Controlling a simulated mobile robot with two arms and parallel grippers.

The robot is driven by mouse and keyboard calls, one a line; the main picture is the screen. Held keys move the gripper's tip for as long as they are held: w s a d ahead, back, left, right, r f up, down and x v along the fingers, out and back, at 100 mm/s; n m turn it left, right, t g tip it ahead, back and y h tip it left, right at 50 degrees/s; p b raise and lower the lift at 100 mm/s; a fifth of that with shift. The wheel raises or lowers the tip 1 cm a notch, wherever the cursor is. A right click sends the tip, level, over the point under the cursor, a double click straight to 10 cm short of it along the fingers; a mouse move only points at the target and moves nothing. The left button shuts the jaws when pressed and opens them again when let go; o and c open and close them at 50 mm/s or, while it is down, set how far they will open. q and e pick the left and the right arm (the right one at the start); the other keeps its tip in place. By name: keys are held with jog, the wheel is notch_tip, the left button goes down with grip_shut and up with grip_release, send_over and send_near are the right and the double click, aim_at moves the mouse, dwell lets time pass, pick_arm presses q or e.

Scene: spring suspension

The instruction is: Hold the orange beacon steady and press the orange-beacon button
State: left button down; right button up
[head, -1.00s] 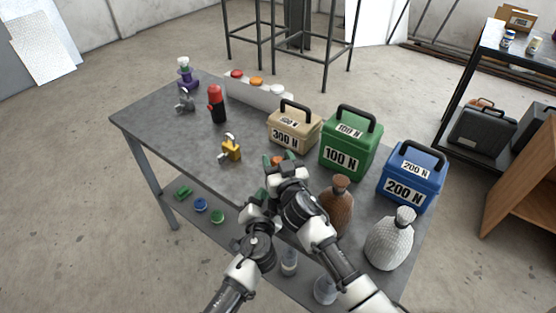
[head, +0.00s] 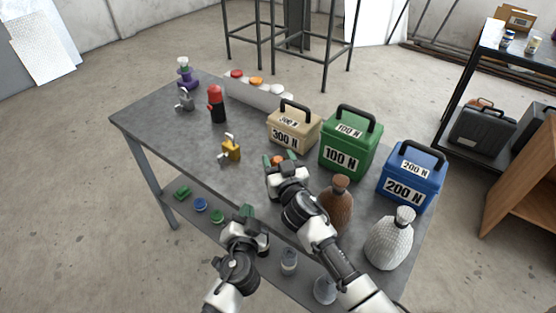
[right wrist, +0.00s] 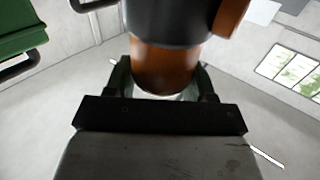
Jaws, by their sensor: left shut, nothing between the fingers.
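The orange beacon (right wrist: 165,68) shows large in the right wrist view, with a dark band above its orange part. In the head view only a bit of orange (head: 278,160) shows beyond my right gripper (head: 281,163). In the right wrist view the right gripper's fingers (right wrist: 162,82) are on both sides of the beacon, shut on it. My left gripper (head: 247,212) is shut and empty near the table's front edge, apart from the beacon. A pale button box (head: 255,98) at the table's back edge carries a red button (head: 236,73), an orange button (head: 256,80) and a white button (head: 278,88).
A red-and-black beacon (head: 216,105), a yellow padlock-like object (head: 231,150) and a grey one (head: 185,101) stand on the left half. Beige (head: 292,133), green (head: 342,158) and blue (head: 405,190) weight boxes and two bottles (head: 338,197) (head: 390,245) crowd the right.

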jog(key=o, duration=0.4)
jog(key=shift+o, duration=0.2)
jog(key=v, duration=1.2)
